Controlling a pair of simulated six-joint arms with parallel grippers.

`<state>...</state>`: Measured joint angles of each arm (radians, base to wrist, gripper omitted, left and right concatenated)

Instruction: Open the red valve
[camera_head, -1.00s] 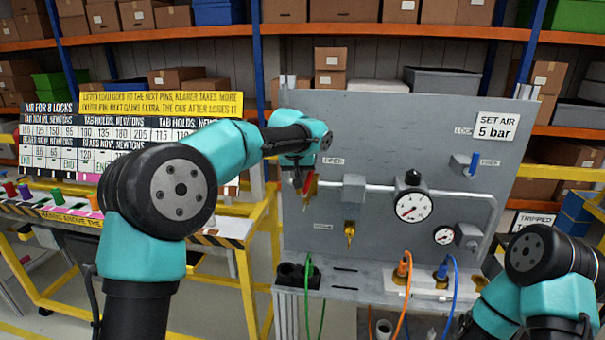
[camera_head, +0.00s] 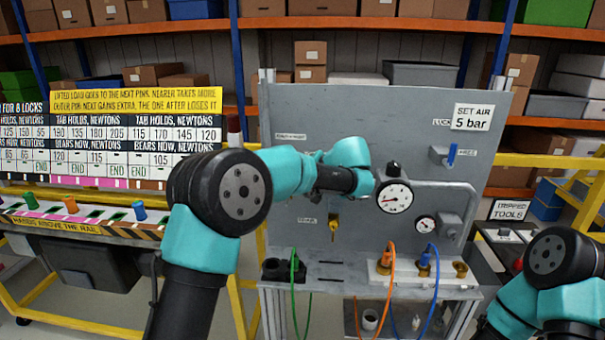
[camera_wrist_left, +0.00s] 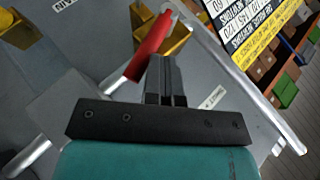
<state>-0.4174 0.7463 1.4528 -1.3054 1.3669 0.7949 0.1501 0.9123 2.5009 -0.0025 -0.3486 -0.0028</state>
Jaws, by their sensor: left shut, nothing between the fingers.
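The red valve lever (camera_wrist_left: 150,47) shows in the left wrist view, slanting beside its brass body (camera_wrist_left: 178,35) on the silver pipe. My left gripper (camera_wrist_left: 166,62) is shut and empty, with its fingertips close to the lever's lower right side. I cannot tell whether they touch it. In the head view, my left arm reaches across the grey panel (camera_head: 300,108) and hides the red valve and the gripper. My right arm shows at the lower right, but its gripper is not in view.
The panel carries a large gauge (camera_head: 393,197), a small gauge (camera_head: 425,225), a yellow fitting (camera_head: 334,224) and a blue lever (camera_head: 452,155). Green, orange and blue hoses hang at its base. A sign (camera_head: 472,117) reads "SET AIR 5 bar". A lock rack stands at left.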

